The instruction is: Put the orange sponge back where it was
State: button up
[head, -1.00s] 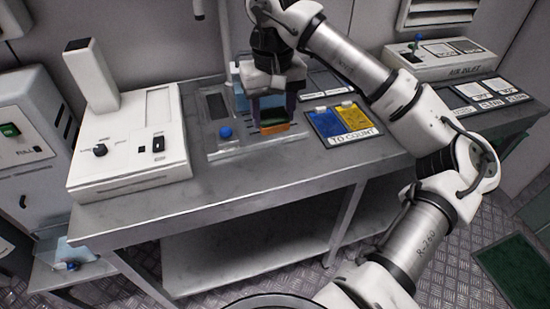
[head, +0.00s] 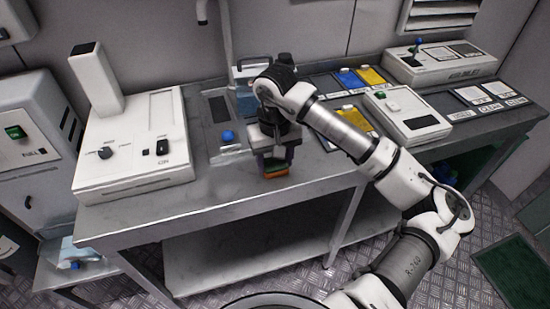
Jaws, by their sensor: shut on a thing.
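The orange sponge (head: 275,173), with a green layer on top, is between the fingers of my gripper (head: 274,164). My gripper points down and is shut on it. They are over the front part of the grey metal bench (head: 222,199), right of the blue knob. I cannot tell whether the sponge touches the bench top or hangs just above it. The fingers and wrist hide part of the sponge.
A sink unit with a blue knob (head: 227,136) is behind left. A white machine (head: 135,140) fills the bench's left. Blue and yellow cards (head: 349,80), a white scale (head: 407,112) and an air inlet box (head: 440,65) are on the right. The front left strip is clear.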

jog(key=shift+f+b, duration=0.2)
jog(key=shift+b, duration=0.15)
jog(key=o, duration=0.9)
jog(key=shift+r, duration=0.1)
jog(key=shift+o, duration=0.2)
jog(key=shift+r+p, duration=0.1)
jog(key=shift+p, duration=0.2)
